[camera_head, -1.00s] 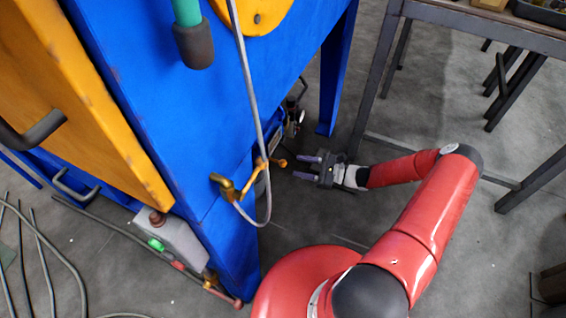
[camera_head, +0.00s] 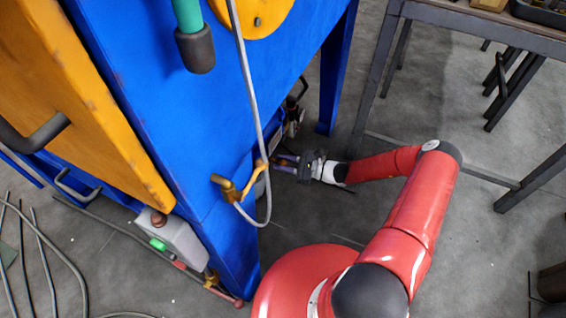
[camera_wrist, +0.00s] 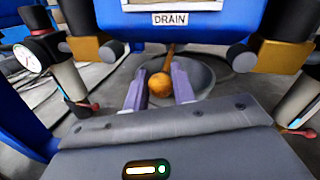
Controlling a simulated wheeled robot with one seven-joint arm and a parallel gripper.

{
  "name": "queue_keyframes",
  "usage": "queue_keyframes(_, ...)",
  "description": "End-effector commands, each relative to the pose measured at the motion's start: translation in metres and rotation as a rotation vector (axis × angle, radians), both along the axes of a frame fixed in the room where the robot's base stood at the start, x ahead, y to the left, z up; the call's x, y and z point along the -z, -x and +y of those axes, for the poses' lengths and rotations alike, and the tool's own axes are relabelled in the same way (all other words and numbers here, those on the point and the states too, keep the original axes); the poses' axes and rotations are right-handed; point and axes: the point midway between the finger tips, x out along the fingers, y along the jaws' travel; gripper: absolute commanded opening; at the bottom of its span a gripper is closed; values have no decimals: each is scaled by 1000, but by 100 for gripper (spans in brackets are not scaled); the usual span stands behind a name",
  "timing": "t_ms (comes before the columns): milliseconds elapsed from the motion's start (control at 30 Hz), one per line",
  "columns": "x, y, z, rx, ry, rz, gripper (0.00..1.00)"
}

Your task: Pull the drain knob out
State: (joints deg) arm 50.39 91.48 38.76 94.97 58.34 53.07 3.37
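The drain knob (camera_wrist: 159,85) is a round orange-brown ball on a thin stem, below a "DRAIN" label (camera_wrist: 170,19) on the blue machine in the wrist view. My gripper (camera_wrist: 159,92) is open, with one purple finger on each side of the knob. I cannot tell whether either finger touches it. In the head view my gripper (camera_head: 282,163) is beside the lower side of the blue machine (camera_head: 190,120), and the knob is hard to make out there.
A brass valve (camera_head: 228,190) and a grey hose (camera_head: 256,110) are left of my gripper. A pressure gauge (camera_wrist: 28,59) and brass fittings (camera_wrist: 92,48) flank the knob. A metal table (camera_head: 480,30) stands at right. Open floor (camera_head: 320,215) lies below my forearm.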

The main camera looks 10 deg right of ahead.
Motion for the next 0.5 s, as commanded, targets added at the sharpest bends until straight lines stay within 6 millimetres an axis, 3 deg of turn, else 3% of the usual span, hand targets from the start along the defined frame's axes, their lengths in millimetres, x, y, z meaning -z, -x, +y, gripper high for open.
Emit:
queue_keyframes(33,0,0,0,0,0,0,14)
queue_keyframes(133,0,0,0,0,0,0,1)
queue_keyframes(367,0,1,-2,0,1,0,0)
queue_keyframes(500,0,9,-15,0,3,-1,0)
